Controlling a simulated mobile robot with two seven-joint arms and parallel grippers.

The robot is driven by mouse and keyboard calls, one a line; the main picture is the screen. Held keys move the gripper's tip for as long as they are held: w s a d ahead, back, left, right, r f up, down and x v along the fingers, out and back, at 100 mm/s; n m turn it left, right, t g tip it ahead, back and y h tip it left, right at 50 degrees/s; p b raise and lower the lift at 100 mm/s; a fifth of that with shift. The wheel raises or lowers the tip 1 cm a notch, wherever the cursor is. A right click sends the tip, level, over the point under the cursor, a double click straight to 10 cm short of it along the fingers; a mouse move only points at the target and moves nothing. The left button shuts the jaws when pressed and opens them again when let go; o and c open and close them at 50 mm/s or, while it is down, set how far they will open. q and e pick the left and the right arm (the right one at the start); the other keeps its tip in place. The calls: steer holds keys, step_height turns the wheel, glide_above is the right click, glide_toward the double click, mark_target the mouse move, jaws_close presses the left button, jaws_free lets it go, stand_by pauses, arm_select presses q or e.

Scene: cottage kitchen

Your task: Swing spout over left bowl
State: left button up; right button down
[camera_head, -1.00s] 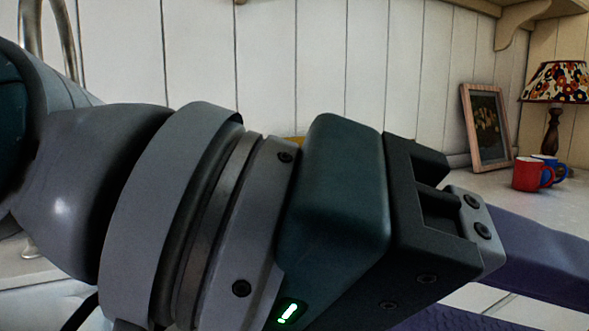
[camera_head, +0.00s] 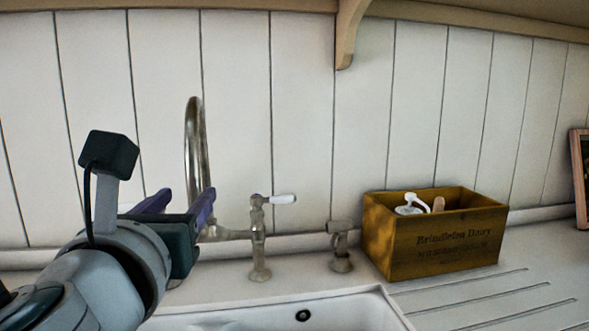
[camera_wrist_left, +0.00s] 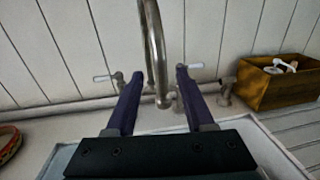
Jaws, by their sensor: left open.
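The curved metal tap spout (camera_head: 194,140) rises behind the sink, left of a pillar with a white lever handle (camera_head: 282,199). My left gripper (camera_head: 180,200) is open, its two purple fingers pointing toward the spout. In the left wrist view the spout (camera_wrist_left: 155,55) hangs down between the spread fingers (camera_wrist_left: 160,74), with a gap on each side. A white sink basin (camera_head: 385,310) lies below, mostly out of frame; I cannot tell which bowl it is. My right gripper is not in view.
A wooden dairy crate (camera_head: 440,245) with a white-topped bottle stands right of the taps. A second, short tap fitting (camera_head: 341,245) is between them. The grooved drainboard (camera_head: 490,300) is clear. A red-rimmed object (camera_wrist_left: 8,145) sits at the wrist view's left.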

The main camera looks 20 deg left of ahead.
mark_target(200, 181)
arm_select(q)
steer(key=x, duration=0.7)
steer(key=shift+w, duration=0.25)
jaws_close()
stand_by(1.1)
